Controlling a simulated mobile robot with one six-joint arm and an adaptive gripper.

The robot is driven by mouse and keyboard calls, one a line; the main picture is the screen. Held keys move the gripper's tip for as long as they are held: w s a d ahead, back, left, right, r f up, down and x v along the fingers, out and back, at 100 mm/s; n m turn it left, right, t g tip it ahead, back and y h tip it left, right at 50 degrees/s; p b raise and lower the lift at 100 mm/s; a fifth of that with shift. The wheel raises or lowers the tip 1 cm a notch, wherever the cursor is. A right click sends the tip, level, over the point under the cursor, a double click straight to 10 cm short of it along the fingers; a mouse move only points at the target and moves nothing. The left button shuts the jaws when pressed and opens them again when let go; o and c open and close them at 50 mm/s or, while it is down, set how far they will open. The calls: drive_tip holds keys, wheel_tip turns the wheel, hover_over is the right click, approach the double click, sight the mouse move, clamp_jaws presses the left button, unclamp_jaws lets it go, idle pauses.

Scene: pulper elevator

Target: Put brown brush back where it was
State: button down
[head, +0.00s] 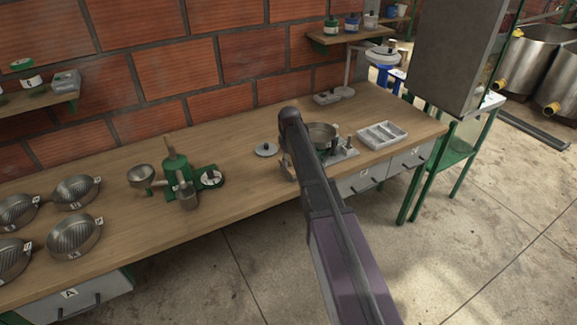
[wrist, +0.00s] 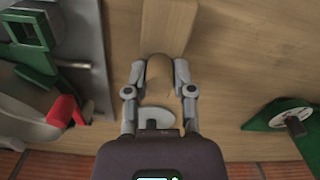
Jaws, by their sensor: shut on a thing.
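The brown brush (wrist: 168,28) is in the wrist view as a light wooden piece reaching from between my fingertips to the top edge. My gripper (wrist: 160,72) is shut on it, one finger on each side. Its bristles cannot be made out. In the head view my arm comes in from the lower right over the wooden bench (head: 233,168).
A round lid (head: 265,150), a white tray (head: 382,135) and a green hand pulper (head: 177,172) stand on the bench. Several ribbed pans (head: 75,236) are at left. A grey box (head: 455,55) hangs at right.

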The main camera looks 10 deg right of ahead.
sight(289, 159)
drive_tip(key=shift+f, duration=0.4)
drive_tip(key=shift+c, duration=2.3)
unclamp_jaws()
drive_tip(key=shift+r, duration=0.2)
wheel_tip(289, 159, up, 12)
drive_tip(key=p, duration=1.2)
drive_tip(key=shift+s, duration=0.15)
drive_tip(key=s+m, duration=0.6)
drive_tip(key=s, duration=2.3)
drive_tip(key=shift+a, duration=0.1)
